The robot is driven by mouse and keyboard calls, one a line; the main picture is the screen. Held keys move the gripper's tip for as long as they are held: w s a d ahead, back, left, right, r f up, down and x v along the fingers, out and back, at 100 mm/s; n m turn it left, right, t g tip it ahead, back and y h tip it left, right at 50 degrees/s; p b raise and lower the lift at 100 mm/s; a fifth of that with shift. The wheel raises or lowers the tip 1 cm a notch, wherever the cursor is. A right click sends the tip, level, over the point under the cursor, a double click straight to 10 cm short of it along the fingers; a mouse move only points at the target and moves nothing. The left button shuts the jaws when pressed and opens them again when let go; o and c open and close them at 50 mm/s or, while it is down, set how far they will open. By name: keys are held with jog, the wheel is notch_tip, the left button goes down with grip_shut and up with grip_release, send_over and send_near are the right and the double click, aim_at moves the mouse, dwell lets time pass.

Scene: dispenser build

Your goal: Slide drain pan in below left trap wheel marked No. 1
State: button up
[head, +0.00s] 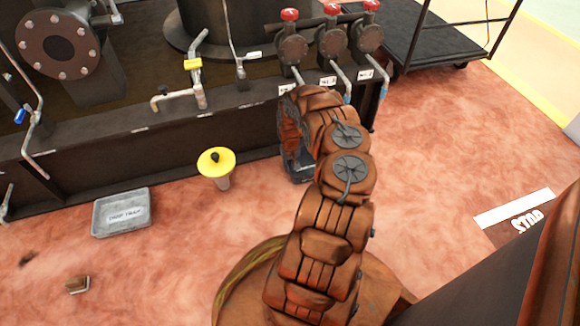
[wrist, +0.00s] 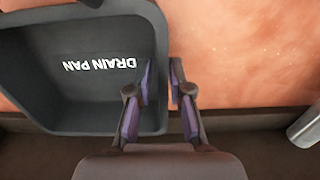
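The dark grey drain pan (wrist: 95,95), white lettering on its floor, fills the left of the wrist view. My gripper (wrist: 162,82) straddles its right wall, one finger inside and one outside, and looks shut on it. In the head view my arm hides most of the gripper and pan; a dark grey piece shows below the arm (head: 298,166), and I cannot tell which it is. The left red trap wheel (head: 290,14) tops a dark valve; its white tag (head: 285,90) is partly hidden. Two more red wheels, middle (head: 332,8) and right (head: 372,5), stand beside it, with tags too small to read surely.
A grey lettered tray (head: 121,226) lies on the reddish floor at left. A yellow-topped cup (head: 216,160) stands between it and my arm. The dark skid edge (head: 90,165) runs behind them. A black cart (head: 440,40) stands back right. Floor at right is open.

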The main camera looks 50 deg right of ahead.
jog(key=shift+o, duration=1.1)
jog(key=shift+r, duration=0.1)
notch_tip(320, 180, up, 12)
dwell(0.7)
